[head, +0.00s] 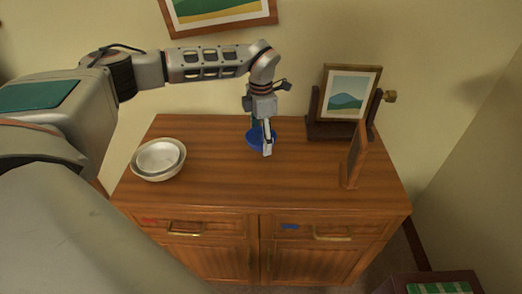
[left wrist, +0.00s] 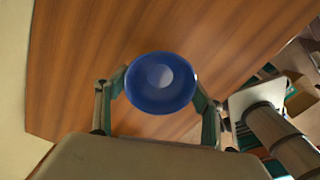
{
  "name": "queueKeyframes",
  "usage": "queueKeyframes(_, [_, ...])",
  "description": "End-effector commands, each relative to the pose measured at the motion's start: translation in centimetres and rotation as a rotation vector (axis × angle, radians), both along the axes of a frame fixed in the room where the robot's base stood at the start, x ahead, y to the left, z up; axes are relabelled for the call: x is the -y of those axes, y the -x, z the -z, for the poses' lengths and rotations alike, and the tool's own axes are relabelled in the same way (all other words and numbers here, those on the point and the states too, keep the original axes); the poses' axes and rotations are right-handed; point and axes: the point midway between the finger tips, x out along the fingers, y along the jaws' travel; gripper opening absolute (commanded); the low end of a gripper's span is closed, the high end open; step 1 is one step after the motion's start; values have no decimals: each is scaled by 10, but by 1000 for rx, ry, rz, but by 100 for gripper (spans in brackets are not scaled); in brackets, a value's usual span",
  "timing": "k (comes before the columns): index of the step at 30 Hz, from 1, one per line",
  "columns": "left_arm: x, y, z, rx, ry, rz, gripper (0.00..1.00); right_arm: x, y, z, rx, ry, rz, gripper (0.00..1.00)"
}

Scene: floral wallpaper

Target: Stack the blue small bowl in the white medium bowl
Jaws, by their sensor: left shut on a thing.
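The blue small bowl (head: 255,141) is at the middle of the wooden cabinet top, partly hidden by my gripper. My left gripper (head: 265,144) is shut on it from above. In the left wrist view the blue bowl (left wrist: 160,82) sits between the two fingers of my left gripper (left wrist: 160,95), its hollow facing the camera. I cannot tell if the bowl touches the wood or is slightly raised. White bowls (head: 158,160) stand at the left of the cabinet top, one apparently nested inside another. My right gripper is not in view.
A picture frame (head: 347,92) on a dark wooden stand is at the back right, with a thin upright wooden panel (head: 355,157) in front of it. The cabinet top (head: 215,160) between the white bowls and blue bowl is clear. A wall picture hangs above.

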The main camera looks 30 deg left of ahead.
Motion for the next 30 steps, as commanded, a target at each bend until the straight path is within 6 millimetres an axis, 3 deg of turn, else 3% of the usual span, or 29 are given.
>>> queueKeyframes(8, [0,0,20,-1,-1,1,44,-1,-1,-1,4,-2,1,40])
queueKeyframes(15, [0,0,52,-1,1,-1,44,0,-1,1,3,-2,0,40])
queueKeyframes(27, [0,0,56,1,1,0,44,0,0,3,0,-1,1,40])
queueKeyframes(28, [0,0,56,1,1,0,73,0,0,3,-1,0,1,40])
queueKeyframes(30, [0,0,56,1,1,0,84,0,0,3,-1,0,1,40])
